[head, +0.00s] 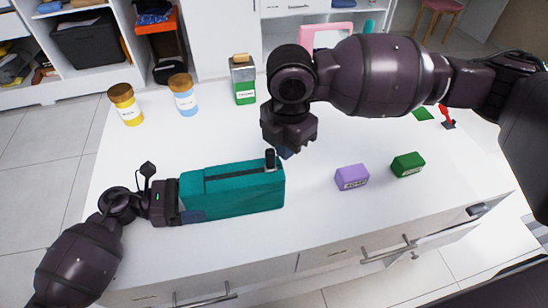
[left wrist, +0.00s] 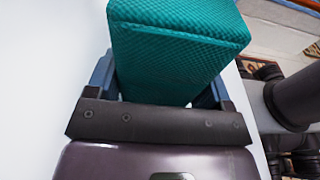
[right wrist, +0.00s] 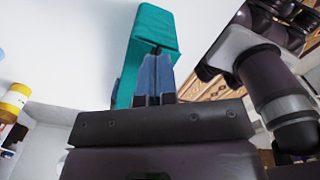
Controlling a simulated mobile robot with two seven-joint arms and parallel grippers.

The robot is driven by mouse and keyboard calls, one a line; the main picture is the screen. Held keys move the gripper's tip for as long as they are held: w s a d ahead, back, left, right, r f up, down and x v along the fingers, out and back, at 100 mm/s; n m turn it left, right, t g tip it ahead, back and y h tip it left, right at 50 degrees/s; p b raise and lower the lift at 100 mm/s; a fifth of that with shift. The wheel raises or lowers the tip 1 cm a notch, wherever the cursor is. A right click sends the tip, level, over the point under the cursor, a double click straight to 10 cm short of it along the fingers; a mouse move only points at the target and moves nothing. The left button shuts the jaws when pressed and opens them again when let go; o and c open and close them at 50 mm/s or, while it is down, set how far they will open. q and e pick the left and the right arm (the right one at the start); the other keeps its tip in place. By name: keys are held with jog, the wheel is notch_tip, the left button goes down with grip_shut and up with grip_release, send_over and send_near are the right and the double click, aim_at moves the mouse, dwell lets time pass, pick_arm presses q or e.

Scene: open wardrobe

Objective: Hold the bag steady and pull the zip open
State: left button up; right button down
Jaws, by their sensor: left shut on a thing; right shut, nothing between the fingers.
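The teal bag (head: 235,200) lies lengthwise on the white counter. A dark zip line (head: 232,173) runs along its top, and a black upright zip pull (head: 270,159) stands at its right end. My left gripper (head: 190,202) is shut on the bag's left end; the bag (left wrist: 180,55) fills the space between its fingers in the left wrist view. My right gripper (head: 286,152) is shut and empty, just right of the zip pull. In the right wrist view its fingertips (right wrist: 157,72) overlap the bag (right wrist: 152,28); I cannot tell whether they touch it.
A yellow jar (head: 126,110), a blue jar (head: 185,101) and a green-and-clear container (head: 243,85) stand along the back. A purple box (head: 352,178) and a green box (head: 408,165) sit right of the bag. The counter in front of the bag is clear.

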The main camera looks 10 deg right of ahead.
jog(key=shift+w+a+f, duration=0.1)
jog(key=shift+a+f, duration=0.05)
jog(key=shift+a, duration=2.85)
jog(key=shift+a+f, duration=0.15)
jog(key=shift+a, duration=2.85)
jog(key=shift+d, duration=0.2)
jog(key=shift+d, duration=0.45)
jog(key=shift+w+r, duration=0.15)
jog(key=shift+r, duration=0.8)
notch_tip(320, 180, up, 7)
jog(key=shift+f, duration=0.2)
jog(key=shift+a, duration=0.1)
